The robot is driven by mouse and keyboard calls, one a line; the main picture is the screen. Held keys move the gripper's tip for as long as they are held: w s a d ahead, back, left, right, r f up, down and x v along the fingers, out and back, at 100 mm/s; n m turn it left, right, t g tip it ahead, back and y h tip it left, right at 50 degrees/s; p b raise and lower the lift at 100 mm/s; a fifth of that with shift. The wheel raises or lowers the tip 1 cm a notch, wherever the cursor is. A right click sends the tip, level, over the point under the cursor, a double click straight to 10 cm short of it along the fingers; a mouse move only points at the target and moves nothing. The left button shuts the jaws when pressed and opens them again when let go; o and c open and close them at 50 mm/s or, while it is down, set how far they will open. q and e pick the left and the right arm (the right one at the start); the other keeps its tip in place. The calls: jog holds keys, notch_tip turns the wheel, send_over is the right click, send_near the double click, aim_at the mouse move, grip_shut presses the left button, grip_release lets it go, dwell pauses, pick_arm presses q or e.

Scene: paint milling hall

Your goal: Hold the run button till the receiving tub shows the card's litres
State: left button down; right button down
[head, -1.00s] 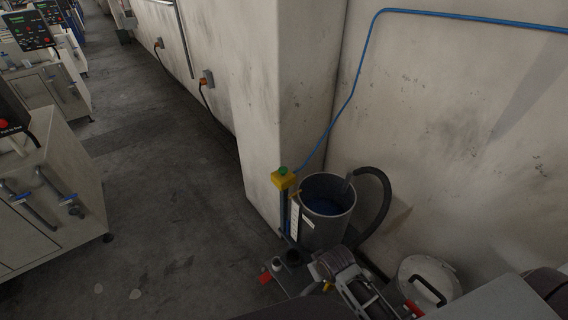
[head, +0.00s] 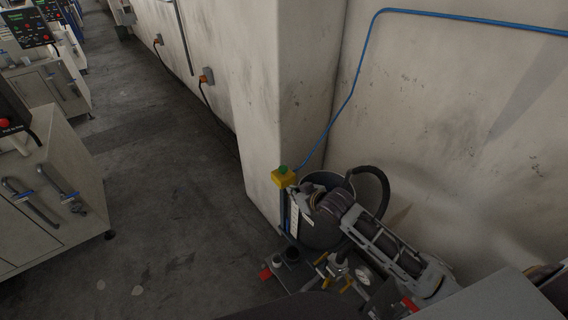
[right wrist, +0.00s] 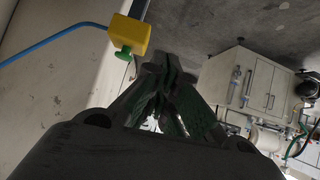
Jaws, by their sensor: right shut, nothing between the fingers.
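The run button is a green knob (head: 283,170) on a yellow box (head: 285,179), on a blue post by the wall corner. In the right wrist view the yellow box (right wrist: 130,36) and green button (right wrist: 123,54) are left of the fingertips. My right gripper (head: 307,190) is shut and empty, just right of the box in the head view, apart from the button. It also shows in the right wrist view (right wrist: 155,72). The grey receiving tub (head: 318,238) has a white scale strip (head: 294,216); my gripper hides most of its opening and the liquid. Its reading is too small to tell. My left gripper is not in view.
A black hose (head: 384,190) arches into the tub at its right. A blue line (head: 350,85) runs along the wall. Small fittings (head: 290,255) stand in front of the tub. Machine cabinets (head: 55,185) line the left, with clear floor between.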

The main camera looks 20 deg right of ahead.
jog(key=w+d+r+t+y, duration=0.1)
jog(key=w+d+r+t, duration=0.1)
jog(key=w+d+r, duration=0.2)
jog(key=w+r, duration=0.2)
jog(key=w, duration=0.2)
jog(key=shift+w+r, duration=0.25)
jog(key=shift+r, duration=0.15)
jog(key=shift+w+f, duration=0.1)
send_over(284, 170)
jog(key=shift+w+a+f+p, duration=0.1)
jog(key=shift+w+f+p, duration=0.1)
jog(key=shift+f, duration=0.7)
jog(key=shift+w+a+f+p, duration=0.1)
jog(key=shift+f+p, duration=0.05)
jog(key=shift+f, duration=0.7)
jog(key=shift+s+d+f, duration=0.1)
jog(key=shift+d+f, duration=0.05)
jog(key=shift+f, duration=0.85)
jog(key=shift+s+d+f, duration=0.1)
jog(key=shift+f, duration=0.9)
jog(key=shift+f, duration=0.15)
jog(key=shift+f, duration=0.85)
